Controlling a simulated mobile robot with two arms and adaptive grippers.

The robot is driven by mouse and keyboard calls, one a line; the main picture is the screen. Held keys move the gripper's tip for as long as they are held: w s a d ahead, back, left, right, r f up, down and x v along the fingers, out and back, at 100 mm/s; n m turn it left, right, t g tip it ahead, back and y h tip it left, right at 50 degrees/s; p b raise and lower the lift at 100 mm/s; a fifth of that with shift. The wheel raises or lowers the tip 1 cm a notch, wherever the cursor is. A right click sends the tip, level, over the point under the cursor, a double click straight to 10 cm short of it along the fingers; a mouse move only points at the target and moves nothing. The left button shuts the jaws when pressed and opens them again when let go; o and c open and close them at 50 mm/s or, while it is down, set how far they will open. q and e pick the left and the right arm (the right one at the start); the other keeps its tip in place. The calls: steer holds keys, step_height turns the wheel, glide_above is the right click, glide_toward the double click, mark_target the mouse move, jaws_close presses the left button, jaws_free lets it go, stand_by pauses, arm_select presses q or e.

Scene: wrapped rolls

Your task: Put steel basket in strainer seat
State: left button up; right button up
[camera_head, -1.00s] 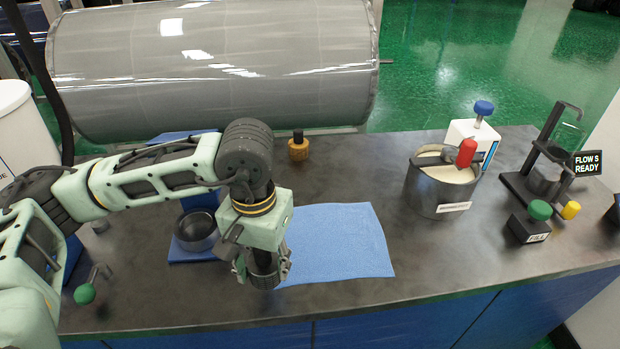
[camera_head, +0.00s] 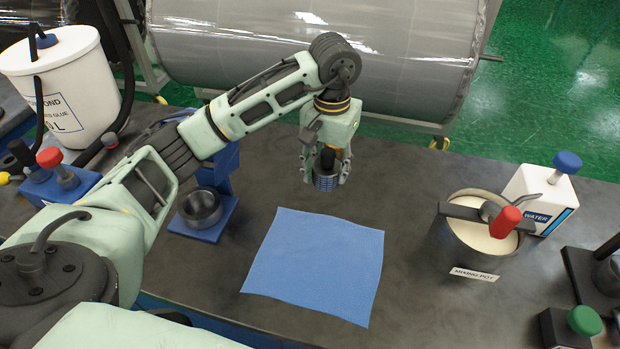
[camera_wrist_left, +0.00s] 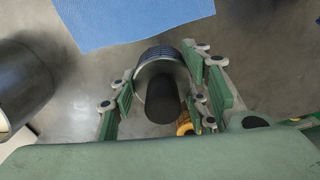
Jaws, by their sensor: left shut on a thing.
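My left gripper (camera_head: 325,177) is shut on the steel basket (camera_head: 326,183), a small grey cylinder with a black knob on top. It holds the basket upright beyond the blue cloth; whether it touches the counter is unclear. In the left wrist view, the green fingers (camera_wrist_left: 160,95) flank the basket (camera_wrist_left: 158,56), and its black knob (camera_wrist_left: 162,100) faces the camera. A dark round cup on a blue stand, apparently the strainer seat (camera_head: 201,208), stands left of the cloth, apart from the basket. My right gripper is out of view.
A blue cloth (camera_head: 315,265) lies flat mid-counter. A pot (camera_head: 470,252) with a red-handled tool and a white water container (camera_head: 540,197) stand right. A white glue bucket (camera_head: 65,90) is left. An orange piece (camera_wrist_left: 184,122) is partly hidden behind the gripper.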

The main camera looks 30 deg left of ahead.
arm_select(q)
steer(key=w+a+f, duration=0.1)
steer(key=a, duration=0.1)
steer(key=a+f+p, duration=0.1)
steer(key=a, duration=0.1)
steer(key=w+a+f, duration=0.1)
steer(key=a+f, duration=0.1)
steer(key=shift+w+a, duration=0.25)
steer(key=shift+w, duration=0.1)
steer(key=shift+w+a+f+p, duration=0.1)
steer(key=shift+a+f+p, duration=0.1)
steer(key=shift+a+p, duration=0.1)
steer(key=shift+f, duration=0.25)
step_height(320, 180, down, 3)
steer(key=shift+f+p, duration=0.15)
steer(key=shift+p, duration=0.6)
steer(key=shift+f, duration=0.15)
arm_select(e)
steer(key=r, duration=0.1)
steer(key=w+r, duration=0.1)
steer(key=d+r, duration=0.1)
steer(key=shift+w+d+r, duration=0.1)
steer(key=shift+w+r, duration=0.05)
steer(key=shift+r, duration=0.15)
arm_select(q)
steer(key=shift+f, duration=0.1)
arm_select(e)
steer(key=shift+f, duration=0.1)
